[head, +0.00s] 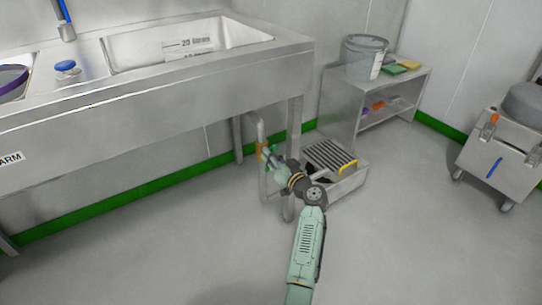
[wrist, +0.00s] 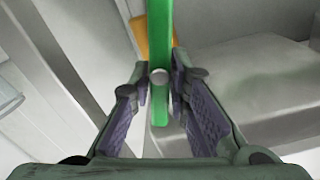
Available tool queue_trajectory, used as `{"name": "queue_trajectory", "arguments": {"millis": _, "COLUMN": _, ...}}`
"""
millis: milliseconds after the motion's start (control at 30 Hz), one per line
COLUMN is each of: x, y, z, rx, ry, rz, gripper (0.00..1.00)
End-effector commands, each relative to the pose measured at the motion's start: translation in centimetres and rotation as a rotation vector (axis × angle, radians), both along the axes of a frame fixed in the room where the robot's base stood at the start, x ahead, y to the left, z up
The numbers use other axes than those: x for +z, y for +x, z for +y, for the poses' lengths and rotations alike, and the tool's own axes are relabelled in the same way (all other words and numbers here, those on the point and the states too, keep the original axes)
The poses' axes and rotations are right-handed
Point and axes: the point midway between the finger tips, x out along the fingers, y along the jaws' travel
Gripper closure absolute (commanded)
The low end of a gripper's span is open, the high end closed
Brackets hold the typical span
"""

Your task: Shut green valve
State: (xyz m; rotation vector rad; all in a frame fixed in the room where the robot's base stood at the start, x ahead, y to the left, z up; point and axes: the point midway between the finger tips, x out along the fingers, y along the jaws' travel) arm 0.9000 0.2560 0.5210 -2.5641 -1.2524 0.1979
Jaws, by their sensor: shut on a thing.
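The green valve's handle (wrist: 160,30) is a flat green bar in the wrist view, running from the top edge down between my fingers. A round grey pivot bolt (wrist: 159,76) sits on it. An orange part (wrist: 140,36) shows behind the bar; an orange piece (head: 261,150) also shows on the pipe in the head view. My gripper (wrist: 160,97) has a purple-padded finger on each side of the bar and is shut on it. In the head view my gripper (head: 272,160) is at the pipe below the sink's right end, and my arm hides part of the valve.
The steel sink (head: 160,75) stands above and left, with a leg (head: 295,130) close to my gripper. A slatted step (head: 345,182) with a yellow edge is just right. A steel shelf (head: 340,90) and a wheeled cart (head: 500,165) stand farther right. The front floor is clear.

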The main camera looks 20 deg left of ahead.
Motion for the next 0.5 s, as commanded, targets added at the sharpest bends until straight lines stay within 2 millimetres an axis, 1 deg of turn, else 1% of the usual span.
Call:
{"name": "queue_trajectory", "arguments": {"millis": 267, "x": 0.0, "y": 0.06, "z": -0.04, "rx": -0.001, "ry": 0.008, "rz": 0.01, "gripper": 1.0}}
{"name": "queue_trajectory", "arguments": {"millis": 500, "x": -0.12, "y": 0.15, "z": -0.12, "rx": -0.003, "ry": 0.069, "rz": 0.087, "gripper": 1.0}}
